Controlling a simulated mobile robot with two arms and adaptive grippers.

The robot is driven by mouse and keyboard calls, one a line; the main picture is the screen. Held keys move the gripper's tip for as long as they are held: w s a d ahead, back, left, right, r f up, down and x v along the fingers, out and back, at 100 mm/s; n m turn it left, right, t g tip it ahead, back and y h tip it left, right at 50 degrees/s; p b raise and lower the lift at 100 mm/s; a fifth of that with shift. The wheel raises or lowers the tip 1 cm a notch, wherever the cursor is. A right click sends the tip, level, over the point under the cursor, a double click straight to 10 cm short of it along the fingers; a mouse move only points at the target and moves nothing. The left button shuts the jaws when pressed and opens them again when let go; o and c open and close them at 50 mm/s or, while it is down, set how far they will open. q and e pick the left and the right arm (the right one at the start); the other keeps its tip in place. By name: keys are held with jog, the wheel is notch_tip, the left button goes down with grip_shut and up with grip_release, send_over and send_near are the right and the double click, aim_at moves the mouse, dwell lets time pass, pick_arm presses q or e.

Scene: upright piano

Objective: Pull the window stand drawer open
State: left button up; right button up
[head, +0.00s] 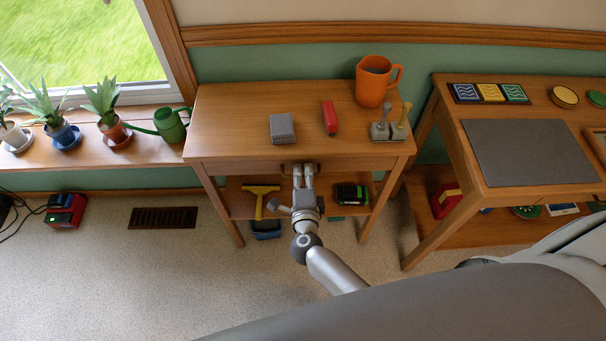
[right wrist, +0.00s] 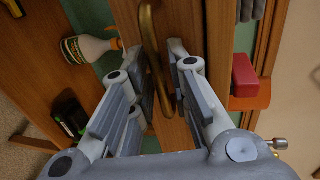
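The window stand (head: 235,118) is a wooden table against the green wall, with a thin drawer front (head: 255,167) under its top. The drawer looks flush with the stand. A curved brass handle (right wrist: 151,45) on the wooden drawer front (right wrist: 187,22) shows in the right wrist view. My right gripper (head: 304,168) is at the middle of the drawer front. In the right wrist view my right gripper (right wrist: 163,52) has its fingers apart, with the handle between them, nearer the left finger. A gap shows by the right finger. My left gripper is out of view.
On the stand are a grey box (head: 282,128), a red object (head: 330,117), an orange pitcher (head: 373,83) and a small holder (head: 381,132). The lower shelf holds a yellow squeegee (head: 260,195) and a dark green-trimmed item (head: 350,193). A second table (head: 450,115) stands right.

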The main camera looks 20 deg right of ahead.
grip_shut()
jog(key=f+p+v, duration=0.1)
jog(key=f+v, duration=0.2)
jog(key=v, duration=1.2)
jog(key=shift+s+a, duration=0.15)
jog(key=shift+s, duration=0.35)
